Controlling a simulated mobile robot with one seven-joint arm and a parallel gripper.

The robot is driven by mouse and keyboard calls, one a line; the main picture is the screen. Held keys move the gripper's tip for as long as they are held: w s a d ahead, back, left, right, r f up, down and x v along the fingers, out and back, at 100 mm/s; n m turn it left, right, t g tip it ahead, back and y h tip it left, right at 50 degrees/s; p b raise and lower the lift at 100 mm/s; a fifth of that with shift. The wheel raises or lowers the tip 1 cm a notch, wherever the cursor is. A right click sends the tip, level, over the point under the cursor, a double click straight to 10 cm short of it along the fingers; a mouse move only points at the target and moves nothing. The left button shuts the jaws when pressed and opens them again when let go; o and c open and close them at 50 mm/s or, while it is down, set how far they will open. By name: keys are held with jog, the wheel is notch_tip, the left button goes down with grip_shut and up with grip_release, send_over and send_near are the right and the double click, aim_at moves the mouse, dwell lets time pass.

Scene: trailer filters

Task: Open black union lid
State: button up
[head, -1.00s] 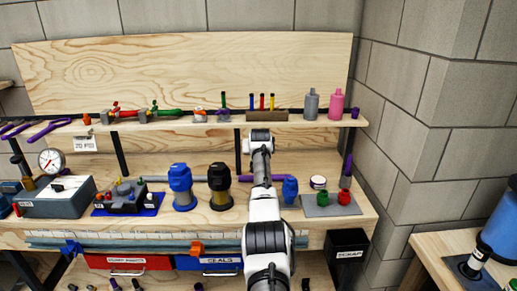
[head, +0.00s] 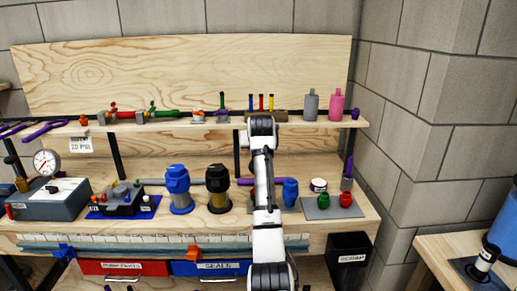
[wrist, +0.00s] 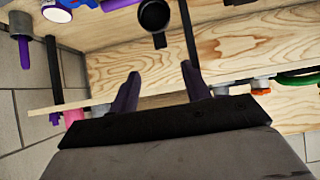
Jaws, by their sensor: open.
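A black-topped housing (head: 218,178) with a brass-coloured lower part stands upright on the bench, left of my arm in the head view. A round black part (wrist: 155,14) with a short dark stem shows at the top of the wrist view. I cannot tell whether it belongs to that housing. My gripper (wrist: 161,74) is open with nothing between its dark fingers. The round part lies beyond the fingertips, apart from them. In the head view my arm hides the gripper and part of the bench behind it.
A blue housing (head: 178,180) stands left of the black-topped one. A blue cup-like part (head: 290,192) and a grey plate (head: 322,212) with red and green parts are to the right. The upper shelf (head: 190,123) holds bottles, pens and valves above the bench.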

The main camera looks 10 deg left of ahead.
jog(key=shift+v, duration=1.3)
jog(key=shift+w, duration=0.1)
